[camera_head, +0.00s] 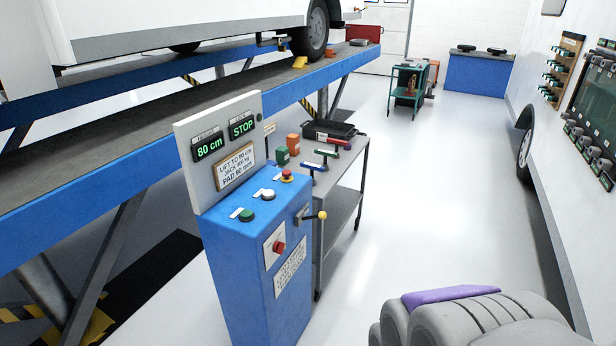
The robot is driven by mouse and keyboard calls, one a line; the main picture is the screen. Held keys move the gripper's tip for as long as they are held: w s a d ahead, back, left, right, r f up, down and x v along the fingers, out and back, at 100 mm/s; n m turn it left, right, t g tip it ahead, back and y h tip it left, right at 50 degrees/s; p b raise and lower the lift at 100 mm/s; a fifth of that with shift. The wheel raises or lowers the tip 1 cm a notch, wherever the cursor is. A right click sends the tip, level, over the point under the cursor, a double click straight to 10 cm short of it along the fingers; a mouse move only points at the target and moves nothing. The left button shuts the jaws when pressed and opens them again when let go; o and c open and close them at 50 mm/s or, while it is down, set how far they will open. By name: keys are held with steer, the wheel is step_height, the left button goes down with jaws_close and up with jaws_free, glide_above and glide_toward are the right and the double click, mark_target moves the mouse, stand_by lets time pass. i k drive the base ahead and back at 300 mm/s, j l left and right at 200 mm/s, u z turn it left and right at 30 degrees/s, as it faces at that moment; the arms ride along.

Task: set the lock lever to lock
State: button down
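The console's white panel displays "80 cm" and "STOP". My gripper is not recognisable in view; only grey, ridged parts with a purple strip, seemingly mine, show at the lower right, well apart from the lever.
Green, white and red buttons top the console; a red knob (279,247) is on its front. A grey tool table (345,185) stands right behind it. The blue lift ramp (330,72) bears a motorhome at left. Another white vehicle borders the right. Floor between is clear.

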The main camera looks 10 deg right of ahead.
mark_target(322, 214)
steer(key=i+l, duration=0.1)
steer(key=i, duration=0.4)
steer(key=i+l+u, duration=0.1)
steer(key=i, duration=0.4)
